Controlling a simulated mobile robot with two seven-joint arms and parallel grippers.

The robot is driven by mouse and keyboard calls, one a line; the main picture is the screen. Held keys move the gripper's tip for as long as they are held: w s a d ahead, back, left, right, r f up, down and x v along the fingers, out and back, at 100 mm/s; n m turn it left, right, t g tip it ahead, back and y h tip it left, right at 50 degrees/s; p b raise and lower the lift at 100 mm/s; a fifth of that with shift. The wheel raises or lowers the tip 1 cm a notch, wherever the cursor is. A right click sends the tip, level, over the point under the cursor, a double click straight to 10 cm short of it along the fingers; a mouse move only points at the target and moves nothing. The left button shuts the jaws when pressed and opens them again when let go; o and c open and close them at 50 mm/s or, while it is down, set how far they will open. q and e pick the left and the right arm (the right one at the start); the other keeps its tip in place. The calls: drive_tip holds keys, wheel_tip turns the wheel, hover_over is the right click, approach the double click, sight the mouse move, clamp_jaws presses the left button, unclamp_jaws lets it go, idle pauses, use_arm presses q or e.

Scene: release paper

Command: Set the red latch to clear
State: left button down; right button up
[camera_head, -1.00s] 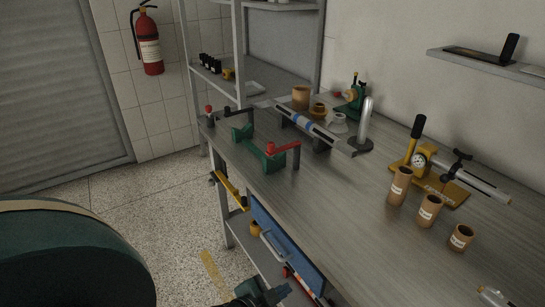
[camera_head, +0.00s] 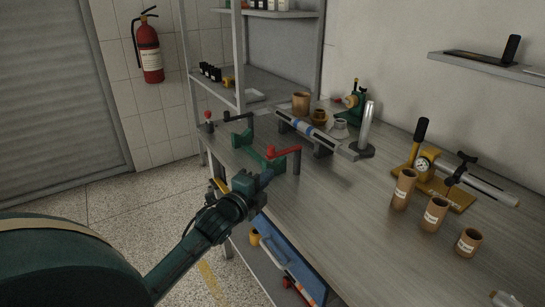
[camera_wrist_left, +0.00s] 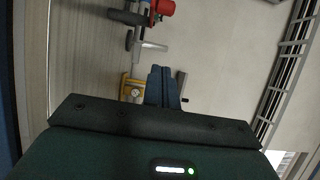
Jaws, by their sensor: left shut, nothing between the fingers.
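The red latch (camera_head: 284,152) is a red arm on top of a dark upright post (camera_head: 296,163) at the near-left edge of the workbench. A green bracket (camera_head: 262,158) stands beside it. My left gripper (camera_head: 265,176) is shut and empty, just in front of and below the red latch, apart from it as far as I can tell. Its closed fingers also show in the left wrist view (camera_wrist_left: 160,86). A red part (camera_wrist_left: 162,7) is at the top of that view; I cannot tell if it is the latch. My right gripper is out of view.
A rail with a blue-banded tube (camera_head: 305,129) lies behind the latch. Brown cups (camera_head: 404,188) and a yellow gauge stand (camera_head: 450,198) are to the right. A blue panel (camera_head: 290,255) hangs below the bench edge. The middle of the bench (camera_head: 335,200) is clear.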

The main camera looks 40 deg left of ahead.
use_arm(q)
drive_tip(key=w+a+p, duration=0.1)
drive_tip(key=w+a, duration=0.3)
drive_tip(key=w, duration=0.5)
drive_tip(key=shift+w+a, duration=0.15)
drive_tip(key=shift+w, duration=0.05)
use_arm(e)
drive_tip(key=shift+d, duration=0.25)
use_arm(q)
drive_tip(key=shift+a, duration=0.1)
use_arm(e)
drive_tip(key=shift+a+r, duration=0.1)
